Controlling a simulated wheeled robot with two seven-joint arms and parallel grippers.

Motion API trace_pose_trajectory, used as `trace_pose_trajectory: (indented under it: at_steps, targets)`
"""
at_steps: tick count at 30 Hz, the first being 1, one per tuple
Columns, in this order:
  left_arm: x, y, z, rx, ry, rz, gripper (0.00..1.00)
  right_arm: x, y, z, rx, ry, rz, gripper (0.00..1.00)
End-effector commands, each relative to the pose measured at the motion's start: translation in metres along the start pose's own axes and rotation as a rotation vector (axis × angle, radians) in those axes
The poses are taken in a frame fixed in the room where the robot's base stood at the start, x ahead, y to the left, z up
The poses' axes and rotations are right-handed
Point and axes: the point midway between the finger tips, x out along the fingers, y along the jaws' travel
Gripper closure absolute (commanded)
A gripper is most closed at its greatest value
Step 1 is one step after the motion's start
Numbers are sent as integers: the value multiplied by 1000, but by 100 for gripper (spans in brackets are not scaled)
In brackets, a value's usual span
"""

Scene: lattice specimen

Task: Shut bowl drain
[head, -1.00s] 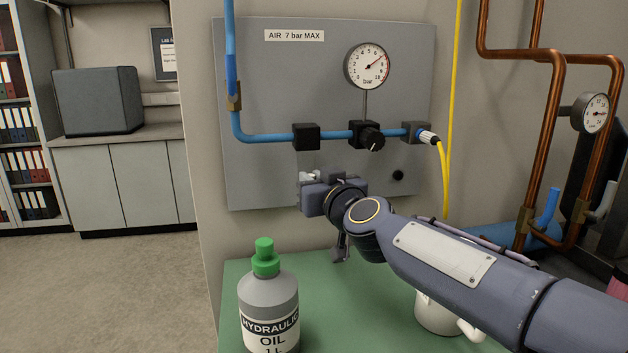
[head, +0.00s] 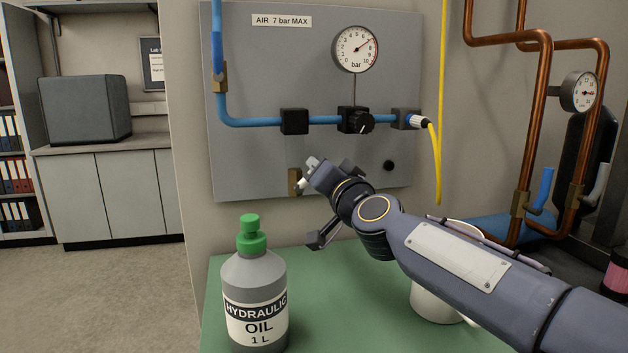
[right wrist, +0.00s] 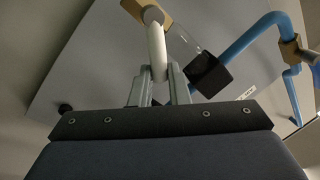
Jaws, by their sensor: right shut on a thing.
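The bowl drain is a small brass valve (head: 294,182) low on the grey panel, below the left black block. In the right wrist view, its brass body (right wrist: 130,8) carries a pale lever (right wrist: 157,50). My right gripper (head: 311,166) is at the drain, just right of the brass body. In the right wrist view, the fingers of my right gripper (right wrist: 158,76) are shut on the lever, one on each side. A clear bowl (right wrist: 184,42) shows beside the lever, under a black block (right wrist: 210,76). My left gripper is not in view.
The blue air pipe (head: 255,122) runs above my gripper to a regulator knob (head: 359,122), with a gauge (head: 355,49) above. A hydraulic oil bottle (head: 255,300) stands on the green top (head: 330,325). A white mug (head: 435,304) is partly behind my arm.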

Motion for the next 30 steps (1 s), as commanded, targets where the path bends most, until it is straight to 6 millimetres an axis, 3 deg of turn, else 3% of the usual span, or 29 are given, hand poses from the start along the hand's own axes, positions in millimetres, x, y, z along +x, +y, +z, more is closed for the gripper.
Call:
trace_pose_trajectory:
  at_steps: [15,30]
  targets:
    - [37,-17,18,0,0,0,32,-6,29,11,479,95,1,100]
    - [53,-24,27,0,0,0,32,-8,41,22,806,159,1,100]
